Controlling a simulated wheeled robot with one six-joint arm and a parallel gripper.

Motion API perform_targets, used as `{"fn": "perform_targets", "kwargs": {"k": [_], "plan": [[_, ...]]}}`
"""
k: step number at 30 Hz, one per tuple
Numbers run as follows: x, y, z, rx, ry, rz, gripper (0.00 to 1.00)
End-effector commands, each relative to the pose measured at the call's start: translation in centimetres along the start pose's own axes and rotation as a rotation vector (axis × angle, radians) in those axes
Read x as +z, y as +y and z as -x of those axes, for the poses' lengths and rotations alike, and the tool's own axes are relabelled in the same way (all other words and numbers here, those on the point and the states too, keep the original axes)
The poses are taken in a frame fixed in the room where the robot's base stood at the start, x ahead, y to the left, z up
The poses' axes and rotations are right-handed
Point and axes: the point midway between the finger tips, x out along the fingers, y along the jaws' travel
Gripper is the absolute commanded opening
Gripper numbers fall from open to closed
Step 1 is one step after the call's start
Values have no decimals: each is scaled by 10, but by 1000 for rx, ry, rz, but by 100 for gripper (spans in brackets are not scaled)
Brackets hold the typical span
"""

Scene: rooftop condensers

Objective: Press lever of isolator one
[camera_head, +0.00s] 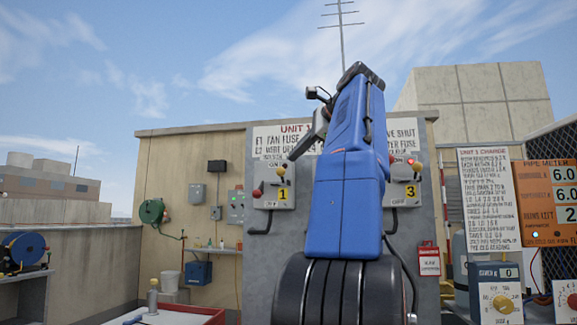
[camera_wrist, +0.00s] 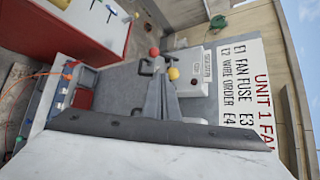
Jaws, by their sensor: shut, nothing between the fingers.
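Isolator one is a pale grey box (camera_head: 274,188) with a yellow "1" label (camera_head: 283,194) on the grey panel. A red knob (camera_head: 256,193) sits at its left edge and a yellow knob (camera_head: 281,171) near its top. In the wrist view, turned on its side, the box (camera_wrist: 194,70) shows with the red knob (camera_wrist: 154,52) and the yellow knob (camera_wrist: 173,73). My gripper (camera_wrist: 163,78) is shut and empty, its tip close to both knobs in that view. I cannot tell whether it touches either. In the head view my gripper (camera_head: 294,154) is just above the box.
Isolator three (camera_head: 402,189) stands right of my blue arm, which hides the panel's middle. A lettered sign (camera_head: 285,140) is above the boxes. A shelf (camera_head: 215,250), a red-edged bench (camera_head: 180,318) and an orange meter board (camera_head: 548,205) stand around.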

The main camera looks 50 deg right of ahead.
Motion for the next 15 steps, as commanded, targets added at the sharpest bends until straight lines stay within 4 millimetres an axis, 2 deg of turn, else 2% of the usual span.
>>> {"fn": "perform_targets", "kwargs": {"k": [9, 15], "plan": [[-16, 12, -67, 2, -5, -4, 0], [-22, 19, -92, 3, 0, 0, 0]]}}
